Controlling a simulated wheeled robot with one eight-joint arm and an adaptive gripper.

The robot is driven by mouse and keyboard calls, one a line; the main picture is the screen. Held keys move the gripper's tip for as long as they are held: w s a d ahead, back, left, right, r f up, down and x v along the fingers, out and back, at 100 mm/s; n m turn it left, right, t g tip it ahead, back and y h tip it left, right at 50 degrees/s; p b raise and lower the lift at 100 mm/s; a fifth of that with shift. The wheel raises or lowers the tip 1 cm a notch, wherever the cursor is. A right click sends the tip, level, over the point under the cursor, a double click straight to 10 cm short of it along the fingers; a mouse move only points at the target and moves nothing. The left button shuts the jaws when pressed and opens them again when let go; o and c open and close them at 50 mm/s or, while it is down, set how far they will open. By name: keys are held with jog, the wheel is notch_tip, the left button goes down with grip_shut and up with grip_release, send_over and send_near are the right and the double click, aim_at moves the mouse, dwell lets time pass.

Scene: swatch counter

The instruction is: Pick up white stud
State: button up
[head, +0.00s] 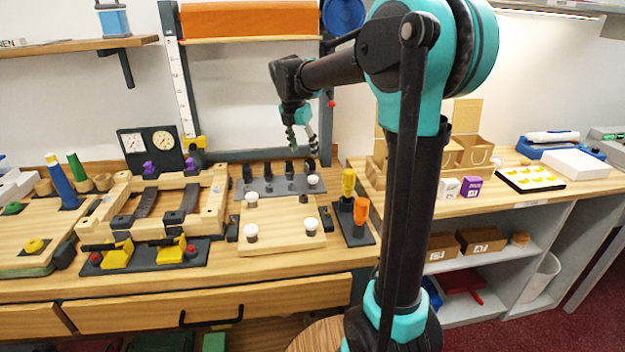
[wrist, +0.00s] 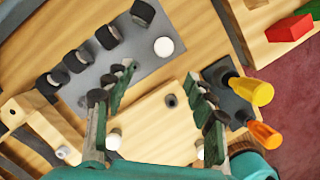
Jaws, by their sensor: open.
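Several white studs show. One white stud (head: 313,180) stands at the right end of the grey plate (head: 262,186); it also shows in the wrist view (wrist: 164,47). Three more stand on the pale wooden board (head: 280,222): back left (head: 251,199), front left (head: 252,233) and front right (head: 312,225). The board's back right corner has a dark, empty-looking hole (wrist: 170,101). My gripper (head: 300,148) is open and empty, above the plate and board. In the wrist view its fingertips (wrist: 160,77) are spread, with the plate's stud beyond them.
Black knobs (wrist: 108,36) line the grey plate. Yellow (head: 348,184) and orange (head: 361,211) handled tools stand upright right of the board. A wooden frame with yellow clamps (head: 117,254) is at left. A dual-gauge panel (head: 150,150) stands behind.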

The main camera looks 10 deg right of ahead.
aim_at(312, 178)
jog(key=x, duration=0.8)
jog(key=shift+f, duration=0.15)
jog(key=shift+s+d+x, duration=0.1)
jog(key=shift+x, duration=1.25)
jog(key=shift+s+d+x, duration=0.1)
jog(key=shift+s+x, duration=0.05)
jog(key=shift+x, duration=1.25)
jog(key=c, duration=0.9)
